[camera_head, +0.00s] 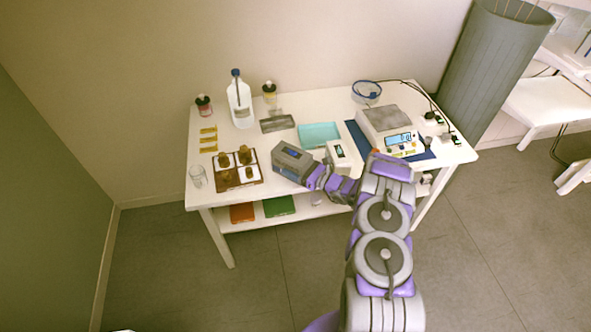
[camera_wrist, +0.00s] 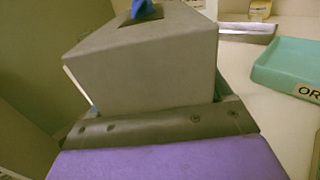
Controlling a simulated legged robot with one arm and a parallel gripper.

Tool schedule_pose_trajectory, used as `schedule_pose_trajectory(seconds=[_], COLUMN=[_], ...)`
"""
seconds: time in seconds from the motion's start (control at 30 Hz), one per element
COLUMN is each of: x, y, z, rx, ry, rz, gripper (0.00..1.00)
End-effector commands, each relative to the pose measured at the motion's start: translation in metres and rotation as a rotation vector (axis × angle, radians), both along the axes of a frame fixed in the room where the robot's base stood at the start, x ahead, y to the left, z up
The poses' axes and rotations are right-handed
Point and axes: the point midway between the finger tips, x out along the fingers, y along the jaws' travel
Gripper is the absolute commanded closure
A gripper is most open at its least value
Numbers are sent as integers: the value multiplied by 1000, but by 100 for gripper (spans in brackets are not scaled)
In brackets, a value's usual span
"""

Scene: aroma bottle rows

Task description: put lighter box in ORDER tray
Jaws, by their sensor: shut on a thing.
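A grey box (camera_head: 292,161) with a small dark and blue patch on it is in my gripper (camera_head: 314,177), over the front middle of the table. In the wrist view the grey box (camera_wrist: 150,62) fills the upper middle, with a blue piece at its top and the jaw edge against its near side. I cannot tell whether the box touches the table. The teal tray (camera_head: 320,133) lies behind and right of the box. The tray (camera_wrist: 290,68) shows at the right in the wrist view, its label cut off after "OR". The visible part of the tray is empty.
A scale (camera_head: 388,128) stands on a blue mat (camera_head: 421,155) at right. A small white device (camera_head: 338,154) is close right of the box. A board with brown items (camera_head: 236,168), a glass (camera_head: 198,176) and bottles (camera_head: 239,100) stand left. A grey tray (camera_head: 277,123) lies behind.

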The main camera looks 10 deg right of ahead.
Motion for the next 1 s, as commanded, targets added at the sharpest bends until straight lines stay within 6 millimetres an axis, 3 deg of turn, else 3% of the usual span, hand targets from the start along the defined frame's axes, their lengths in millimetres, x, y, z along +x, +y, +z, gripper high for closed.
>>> schedule_pose_trajectory(seconds=[0.07,0.37,0.4,0.6,0.87,1.0], x=[0,1,1,1,0,-8], y=[0,0,0,0,0,-10], z=[-10,-10,-10,-10,-9,-9], rx=[1,0,-1,-1,-1,-1], ry=[-2,-4,-4,-4,-3,-2], rz=[1,0,1,1,0,-2], gripper=[74,74,18,0,0,0])
